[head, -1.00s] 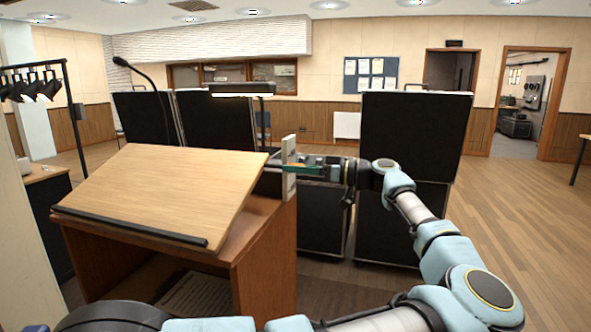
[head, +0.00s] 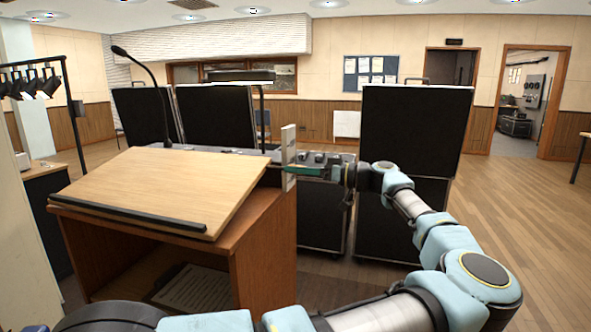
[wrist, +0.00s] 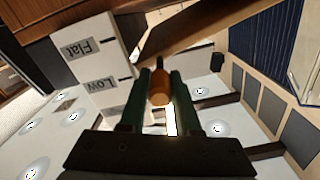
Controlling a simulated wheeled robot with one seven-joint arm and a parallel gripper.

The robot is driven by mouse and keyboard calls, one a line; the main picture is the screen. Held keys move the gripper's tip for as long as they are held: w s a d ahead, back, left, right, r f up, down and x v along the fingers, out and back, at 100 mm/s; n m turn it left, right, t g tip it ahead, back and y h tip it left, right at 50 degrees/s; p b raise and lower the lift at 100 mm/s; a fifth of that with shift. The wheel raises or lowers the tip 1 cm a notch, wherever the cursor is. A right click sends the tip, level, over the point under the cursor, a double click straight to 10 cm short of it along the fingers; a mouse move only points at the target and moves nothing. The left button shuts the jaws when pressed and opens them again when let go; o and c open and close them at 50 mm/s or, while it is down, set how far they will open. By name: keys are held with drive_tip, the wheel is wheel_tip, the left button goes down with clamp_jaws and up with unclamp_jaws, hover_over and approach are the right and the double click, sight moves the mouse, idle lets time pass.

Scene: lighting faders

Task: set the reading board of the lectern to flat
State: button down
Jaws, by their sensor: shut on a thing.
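The lectern's wooden reading board (head: 165,185) slopes down toward its dark front ledge (head: 125,213), at a shallow tilt. A pale upright plate (head: 288,150) stands at its right side. In the wrist view, which looks upside down, this white plate (wrist: 95,65) carries the labels "Flat" (wrist: 79,48) and "Low" (wrist: 100,87). My gripper (head: 299,171) is at the right side of the lectern, by the plate. In the wrist view its dark green fingers (wrist: 160,88) are shut on a round orange-brown knob (wrist: 160,92), nearer "Low" than "Flat". The knob is hidden in the head view.
A gooseneck microphone (head: 150,85) and a console (head: 230,151) are behind the lectern. Black cases (head: 415,130) stand beyond my arm. A rack of lamps (head: 35,80) is at the left. Open wooden floor (head: 500,240) lies to the right.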

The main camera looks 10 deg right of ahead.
wheel_tip(320, 180, down, 7)
drive_tip(key=m+b, duration=0.2)
drive_tip(key=b, duration=0.1)
drive_tip(key=shift+w+d+m, duration=0.2)
drive_tip(key=shift+w+m, duration=0.15)
drive_tip(key=shift+m, duration=0.05)
drive_tip(key=c, duration=0.6)
unclamp_jaws()
drive_tip(key=shift+r, duration=0.1)
drive_tip(key=shift+d, duration=0.1)
drive_tip(key=shift+b+v, duration=1.65)
drive_tip(key=shift+v, duration=3.7)
drive_tip(key=shift+d, duration=0.15)
